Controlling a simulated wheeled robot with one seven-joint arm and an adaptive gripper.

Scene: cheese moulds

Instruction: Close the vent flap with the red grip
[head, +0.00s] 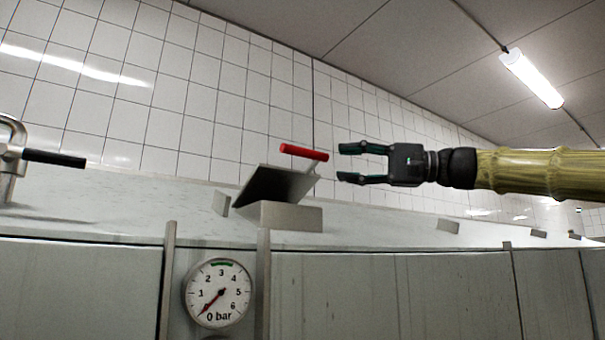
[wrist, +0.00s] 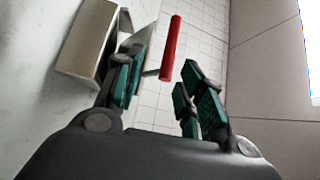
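The vent flap (head: 268,185) is a grey metal plate tilted up from a low box-shaped vent frame (head: 285,217) in the head view. Its red grip (head: 303,152) is a short bar at the flap's upper end. My gripper (head: 345,163) is to the right of the red grip, its fingers pointing left, apart and empty. In the wrist view the red grip (wrist: 171,48) shows beyond the fingertips of my gripper (wrist: 162,75), in line with the gap between them. The vent frame (wrist: 88,38) is at upper left there, with the flap partly hidden behind the left finger.
A round pressure gauge (head: 218,293) is on the front wall below, its needle near 0. A metal fitting with a black handle (head: 54,158) stands at the far left. Small blocks (head: 448,226) sit along the pale top surface. A tiled wall (head: 190,95) rises behind.

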